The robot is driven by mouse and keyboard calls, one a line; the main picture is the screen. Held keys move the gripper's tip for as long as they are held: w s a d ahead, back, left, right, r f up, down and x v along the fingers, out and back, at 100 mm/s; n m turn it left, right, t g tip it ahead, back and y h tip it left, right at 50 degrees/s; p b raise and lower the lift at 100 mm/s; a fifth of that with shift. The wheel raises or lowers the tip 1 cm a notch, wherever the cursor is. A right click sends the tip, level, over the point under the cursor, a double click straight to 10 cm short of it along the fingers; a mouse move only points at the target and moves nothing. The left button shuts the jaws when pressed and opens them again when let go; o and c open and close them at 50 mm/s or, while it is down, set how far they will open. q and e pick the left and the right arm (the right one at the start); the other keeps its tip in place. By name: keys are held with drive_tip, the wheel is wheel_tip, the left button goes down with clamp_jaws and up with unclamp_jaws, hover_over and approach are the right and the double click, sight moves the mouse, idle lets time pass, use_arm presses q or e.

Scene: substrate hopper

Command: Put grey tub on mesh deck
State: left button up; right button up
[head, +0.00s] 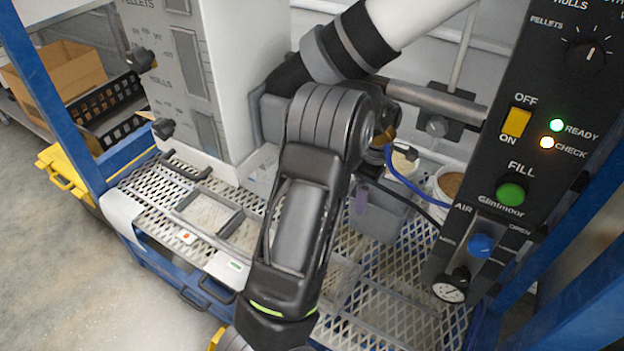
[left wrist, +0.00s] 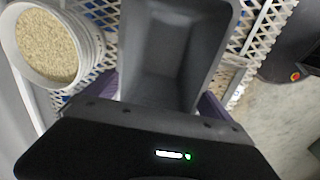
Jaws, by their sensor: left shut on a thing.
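The grey tub (head: 380,214) is by the mesh deck (head: 395,283), right of my dark arm link in the head view. In the left wrist view the tub (left wrist: 178,50) fills the middle, and its visible inside looks empty. My left gripper (head: 362,198) is shut on the tub, with purple fingers (left wrist: 208,106) against its near end. My arm hides most of this gripper in the head view. The white mesh deck shows around the tub in the wrist view (left wrist: 268,25). I cannot tell whether the tub's base touches the deck. My right gripper is not in view.
A white bucket of tan grains (left wrist: 47,46) stands beside the tub; it also shows in the head view (head: 441,190). A blue hose (head: 391,168) runs close behind. The control panel (head: 535,150) is at right, the hopper cabinet (head: 215,80) at left.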

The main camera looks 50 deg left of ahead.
use_arm(q)
drive_tip(key=shift+f, duration=3.1)
drive_tip(key=shift+f+b, duration=0.3)
drive_tip(key=shift+f, duration=1.6)
drive_tip(key=shift+f, duration=0.1)
drive_tip(key=o, duration=1.7)
drive_tip(key=shift+o, duration=0.2)
